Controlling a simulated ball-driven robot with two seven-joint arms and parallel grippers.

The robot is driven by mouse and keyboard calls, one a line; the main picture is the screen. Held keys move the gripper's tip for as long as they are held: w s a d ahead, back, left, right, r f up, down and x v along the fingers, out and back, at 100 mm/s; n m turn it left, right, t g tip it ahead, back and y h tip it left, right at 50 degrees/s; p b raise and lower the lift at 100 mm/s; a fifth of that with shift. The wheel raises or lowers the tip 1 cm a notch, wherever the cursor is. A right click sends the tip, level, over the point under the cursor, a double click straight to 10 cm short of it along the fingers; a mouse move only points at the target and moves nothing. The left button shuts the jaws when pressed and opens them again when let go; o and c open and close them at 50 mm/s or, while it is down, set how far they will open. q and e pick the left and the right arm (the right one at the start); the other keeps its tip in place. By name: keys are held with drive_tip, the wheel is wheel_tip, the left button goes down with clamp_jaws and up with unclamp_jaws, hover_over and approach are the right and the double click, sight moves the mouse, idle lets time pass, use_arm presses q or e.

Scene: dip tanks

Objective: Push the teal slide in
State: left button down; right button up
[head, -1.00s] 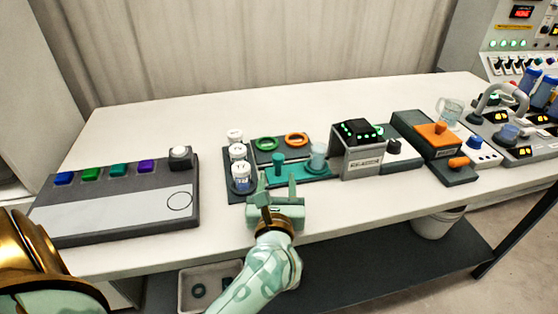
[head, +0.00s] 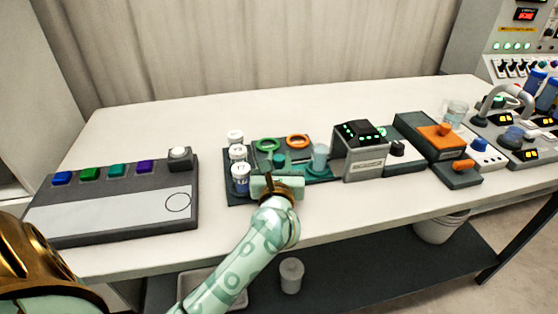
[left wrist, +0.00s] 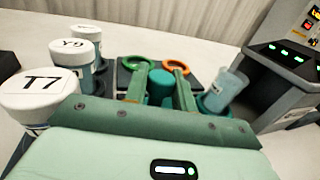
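The teal slide (head: 318,171) lies on a dark base near the table's front, with a round teal knob (head: 279,160) at its left and a clear cup (head: 320,156) at its right. My left gripper (left wrist: 160,90) has one finger on each side of the knob (left wrist: 160,86) in the left wrist view. The fingers sit close against the knob and appear shut on it. The cup (left wrist: 223,91) stands right of the fingers. In the head view the gripper's palm hides the fingertips and the slide's near left part. My right gripper is not in view.
Several white-capped vials (head: 240,178) stand close left of my gripper. Green (head: 267,144) and orange (head: 298,141) rings lie behind the knob. A grey box with green lights (head: 360,155) stands right of the cup. A button panel (head: 115,200) is at the left.

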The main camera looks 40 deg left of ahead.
sight(322, 159)
use_arm(q)
drive_tip(key=w+d, duration=0.2)
drive_tip(key=w+d+b, duration=0.1)
drive_tip(key=w+d, duration=0.1)
drive_tip(key=w, duration=0.1)
drive_tip(key=w+d+b, duration=0.1)
drive_tip(key=w+d, duration=0.1)
drive_tip(key=shift+w+d+f, duration=0.15)
drive_tip(key=shift+w+d, duration=0.15)
drive_tip(key=shift+w, duration=0.05)
drive_tip(key=shift+r, duration=0.2)
drive_tip(key=c, duration=1.2)
unclamp_jaws()
drive_tip(key=shift+d, duration=0.15)
drive_tip(key=shift+w, duration=0.2)
drive_tip(key=shift+s+d, duration=0.1)
drive_tip(key=shift+s, duration=0.15)
drive_tip(key=p+v, duration=0.1)
drive_tip(key=v, duration=0.6)
drive_tip(key=shift+p, duration=0.4)
drive_tip(key=shift+r, duration=0.1)
